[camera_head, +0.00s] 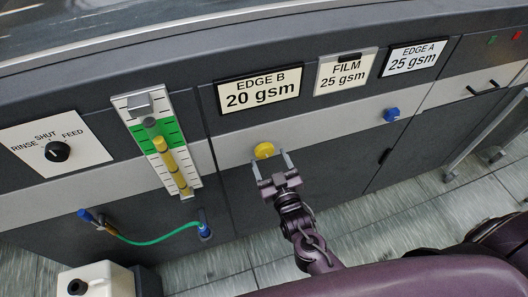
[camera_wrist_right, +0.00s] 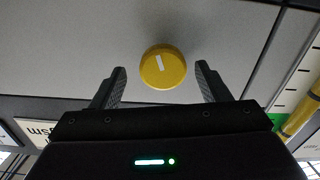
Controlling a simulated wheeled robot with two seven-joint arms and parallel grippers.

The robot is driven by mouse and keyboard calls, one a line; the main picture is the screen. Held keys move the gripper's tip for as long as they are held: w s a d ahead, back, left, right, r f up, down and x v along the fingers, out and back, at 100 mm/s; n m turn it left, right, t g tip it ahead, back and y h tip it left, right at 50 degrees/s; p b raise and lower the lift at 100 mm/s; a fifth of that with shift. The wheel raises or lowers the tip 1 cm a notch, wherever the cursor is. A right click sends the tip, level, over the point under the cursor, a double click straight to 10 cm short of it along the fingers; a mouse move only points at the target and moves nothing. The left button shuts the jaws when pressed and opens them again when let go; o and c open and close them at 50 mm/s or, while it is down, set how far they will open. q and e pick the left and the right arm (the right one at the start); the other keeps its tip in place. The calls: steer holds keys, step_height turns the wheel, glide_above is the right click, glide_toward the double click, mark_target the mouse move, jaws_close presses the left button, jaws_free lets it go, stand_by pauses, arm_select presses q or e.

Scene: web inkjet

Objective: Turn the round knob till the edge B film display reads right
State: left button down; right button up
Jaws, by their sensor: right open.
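The round yellow knob (camera_head: 264,150) sits on the grey band of the machine front, below the edge B display (camera_head: 258,91), which reads "EDGE B 20 gsm". The film display (camera_head: 346,72) reads "FILM 25 gsm". In the right wrist view the knob (camera_wrist_right: 163,67) shows a white, slightly tilted mark on its face. My right gripper (camera_head: 268,160) is open in front of the knob. In the right wrist view its fingers (camera_wrist_right: 160,79) stand apart, one to each side of the knob, with gaps showing. My left gripper is not in view.
The edge A display (camera_head: 414,58) reads "EDGE A 25 gsm", with a blue knob (camera_head: 391,114) below it. A selector dial (camera_head: 57,151) and a green-marked gauge (camera_head: 158,143) are at left. A green hose (camera_head: 150,240) and white container (camera_head: 97,281) are lower left.

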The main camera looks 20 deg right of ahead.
mark_target(266, 155)
steer(key=shift+w+a+r, duration=0.1)
steer(key=shift+w+a, duration=0.1)
steer(key=shift+w, duration=1.4)
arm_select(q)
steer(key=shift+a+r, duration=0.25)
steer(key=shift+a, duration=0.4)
arm_select(e)
steer(key=shift+c, duration=0.4)
steer(key=c, duration=0.9)
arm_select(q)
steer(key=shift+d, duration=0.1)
arm_select(e)
steer(key=shift+m, duration=0.4)
